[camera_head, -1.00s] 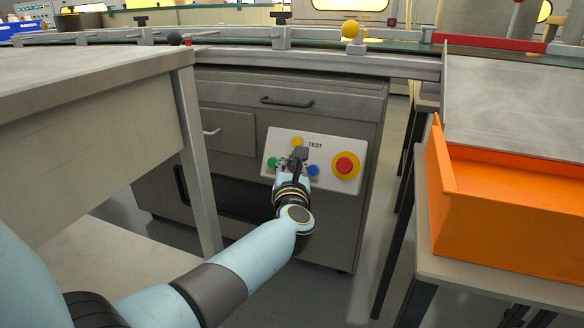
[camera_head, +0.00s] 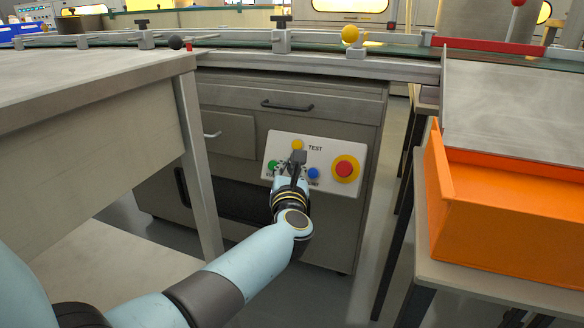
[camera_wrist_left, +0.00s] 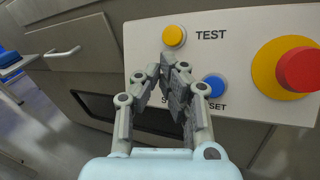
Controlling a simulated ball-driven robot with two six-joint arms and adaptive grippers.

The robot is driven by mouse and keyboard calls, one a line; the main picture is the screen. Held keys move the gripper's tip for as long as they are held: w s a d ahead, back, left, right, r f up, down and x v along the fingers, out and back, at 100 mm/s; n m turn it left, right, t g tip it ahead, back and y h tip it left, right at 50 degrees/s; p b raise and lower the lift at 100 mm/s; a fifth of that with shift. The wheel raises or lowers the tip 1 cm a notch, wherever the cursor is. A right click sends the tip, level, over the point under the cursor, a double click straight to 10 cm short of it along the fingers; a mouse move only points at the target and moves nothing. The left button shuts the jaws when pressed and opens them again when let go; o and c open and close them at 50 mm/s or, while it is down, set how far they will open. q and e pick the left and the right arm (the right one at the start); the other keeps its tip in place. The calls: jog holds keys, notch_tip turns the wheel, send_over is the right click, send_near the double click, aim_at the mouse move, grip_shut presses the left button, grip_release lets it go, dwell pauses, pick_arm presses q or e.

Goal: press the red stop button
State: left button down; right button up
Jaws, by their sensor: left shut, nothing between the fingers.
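A white control panel (camera_head: 325,150) on the grey cabinet front bears a yellow button (camera_head: 297,145), a green button (camera_head: 273,165), a blue button (camera_head: 313,173) and a large red mushroom button (camera_head: 344,168) on a yellow ring. My left gripper (camera_head: 297,158) is shut and empty in front of the panel, between the green and blue buttons. In the left wrist view its fingertips (camera_wrist_left: 163,68) lie just below the yellow button (camera_wrist_left: 174,36). Any small red button there is hidden behind the gripper. I cannot tell whether the fingers touch the panel. My right gripper is not in view.
A grey table (camera_head: 90,80) stands on the left. An orange bin (camera_head: 505,210) sits on a table at the right. A conveyor rail (camera_head: 330,63) runs above the cabinet.

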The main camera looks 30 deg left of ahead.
pick_arm(q)
jog(key=s+p, duration=0.1)
jog(key=s+r+p, duration=0.1)
jog(key=s+d+r+p, duration=0.1)
jog(key=s, duration=0.1)
jog(key=shift+s+r, duration=0.1)
jog(key=shift+r, duration=0.15)
dwell(0.3)
dwell(0.7)
